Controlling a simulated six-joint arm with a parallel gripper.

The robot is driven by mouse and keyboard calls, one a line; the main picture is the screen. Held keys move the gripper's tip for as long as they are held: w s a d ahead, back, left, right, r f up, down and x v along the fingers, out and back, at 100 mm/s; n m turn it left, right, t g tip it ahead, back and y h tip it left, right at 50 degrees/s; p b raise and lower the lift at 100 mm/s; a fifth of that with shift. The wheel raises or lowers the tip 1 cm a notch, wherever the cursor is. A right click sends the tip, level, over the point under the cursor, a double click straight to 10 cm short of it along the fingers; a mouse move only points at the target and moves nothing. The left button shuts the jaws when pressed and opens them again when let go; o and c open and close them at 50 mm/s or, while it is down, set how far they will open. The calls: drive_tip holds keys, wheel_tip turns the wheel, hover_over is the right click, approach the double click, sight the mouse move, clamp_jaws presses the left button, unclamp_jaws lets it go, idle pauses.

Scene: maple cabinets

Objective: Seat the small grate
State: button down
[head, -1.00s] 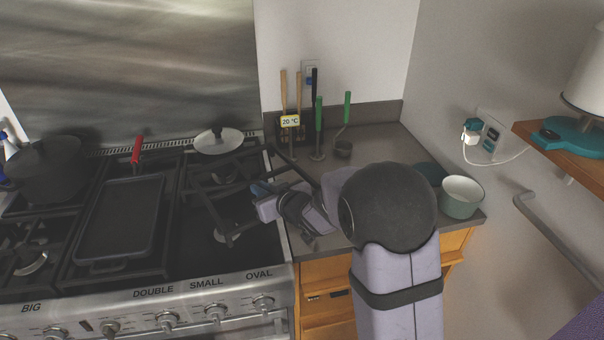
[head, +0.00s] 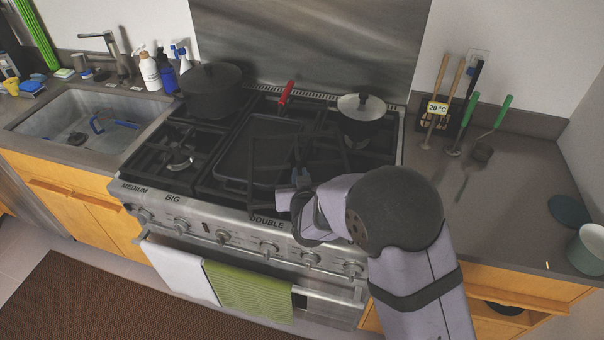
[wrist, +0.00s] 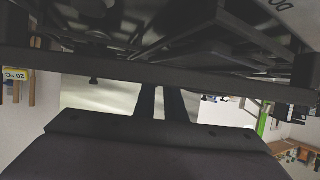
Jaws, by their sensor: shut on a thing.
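My gripper (head: 301,176) is shut on the small grate (head: 252,160), a black open frame. It holds the grate above the middle of the stove, where it overlaps the flat griddle pan (head: 232,152) in the head view. In the wrist view a bar of the grate (wrist: 110,73) crosses in front of my gripper (wrist: 167,95). The stove's right front part is partly hidden by my arm. I cannot tell how high the grate is above the stove.
A lidded pot (head: 362,106) stands at the stove's back right, and a large dark pot (head: 210,92) at the back left. The griddle's red handle (head: 287,92) sticks up. Utensils (head: 465,115) stand on the right counter (head: 515,190), which has free room.

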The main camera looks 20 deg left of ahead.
sight(346, 169)
drive_tip(key=w+d+m+h, duration=0.1)
drive_tip(key=d+h, duration=0.1)
drive_tip(key=d, duration=0.1)
drive_tip(key=w+d+m+h, duration=0.1)
drive_tip(key=d+m, duration=0.1)
drive_tip(key=d, duration=0.2)
drive_tip(key=w+d+r+m+t+h, duration=0.1)
drive_tip(key=w+d+h, duration=0.1)
drive_tip(key=d, duration=0.2)
drive_tip(key=shift+d+r+m+h, duration=0.1)
drive_tip(key=shift+d+m+h, duration=0.05)
drive_tip(key=shift+m+h, duration=0.2)
drive_tip(key=shift+r, duration=0.2)
drive_tip(key=shift+y, duration=0.45)
drive_tip(key=shift+f, duration=0.1)
drive_tip(key=shift+f+b, duration=3.6)
drive_tip(key=shift+f, duration=1.15)
